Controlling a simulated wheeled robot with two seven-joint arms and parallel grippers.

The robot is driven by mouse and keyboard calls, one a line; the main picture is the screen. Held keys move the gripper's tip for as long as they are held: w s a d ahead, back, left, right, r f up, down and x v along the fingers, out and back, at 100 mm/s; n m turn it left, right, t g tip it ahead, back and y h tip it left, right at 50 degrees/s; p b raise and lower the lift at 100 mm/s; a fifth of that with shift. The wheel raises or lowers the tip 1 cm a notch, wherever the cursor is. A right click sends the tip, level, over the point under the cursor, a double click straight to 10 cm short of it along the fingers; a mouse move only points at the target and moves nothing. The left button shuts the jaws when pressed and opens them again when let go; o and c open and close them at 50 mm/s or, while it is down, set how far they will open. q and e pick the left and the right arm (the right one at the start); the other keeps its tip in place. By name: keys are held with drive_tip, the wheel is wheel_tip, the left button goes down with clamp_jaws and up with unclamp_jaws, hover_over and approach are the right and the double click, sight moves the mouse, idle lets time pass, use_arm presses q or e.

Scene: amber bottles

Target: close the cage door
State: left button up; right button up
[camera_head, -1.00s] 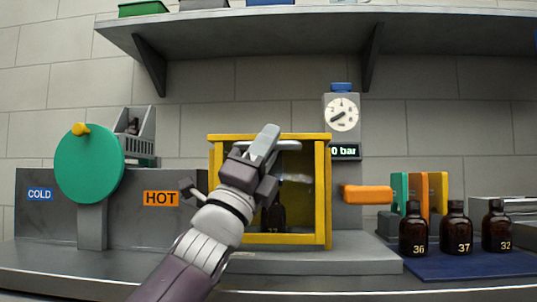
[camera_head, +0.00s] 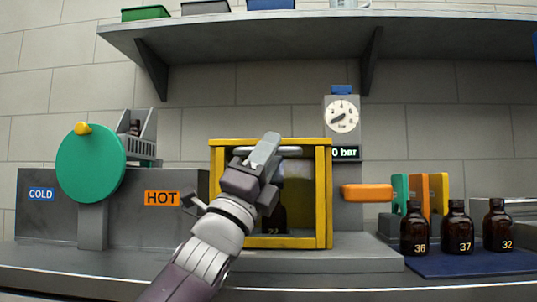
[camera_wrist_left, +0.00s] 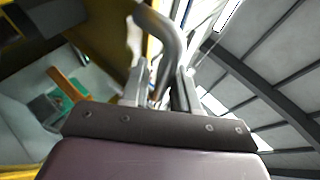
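The cage is a yellow frame (camera_head: 322,200) standing on a grey base in the middle of the head view. A horizontal grey bar handle (camera_head: 290,149) crosses near the top of its front. My left gripper (camera_head: 264,152) is in front of the cage, at the bar, and covers part of it. In the left wrist view the curved grey handle (camera_wrist_left: 166,40) runs down between my left fingers (camera_wrist_left: 160,92); I cannot tell whether they clamp it. A dark bottle (camera_head: 273,215) stands inside the cage, partly hidden by my gripper. How far the door stands open is unclear. My right gripper is not in view.
An orange lever (camera_head: 367,191) sticks out right of the cage, below a gauge (camera_head: 342,115). Several amber bottles (camera_head: 457,232) stand on a blue mat (camera_head: 470,267) at right. A green disc (camera_head: 90,163) stands at left. A shelf (camera_head: 300,35) runs overhead.

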use_arm(q)
drive_tip(key=b+v, duration=0.1)
drive_tip(key=v, duration=0.6)
drive_tip(key=shift+f, duration=0.2)
drive_tip(key=shift+s+a, duration=0.15)
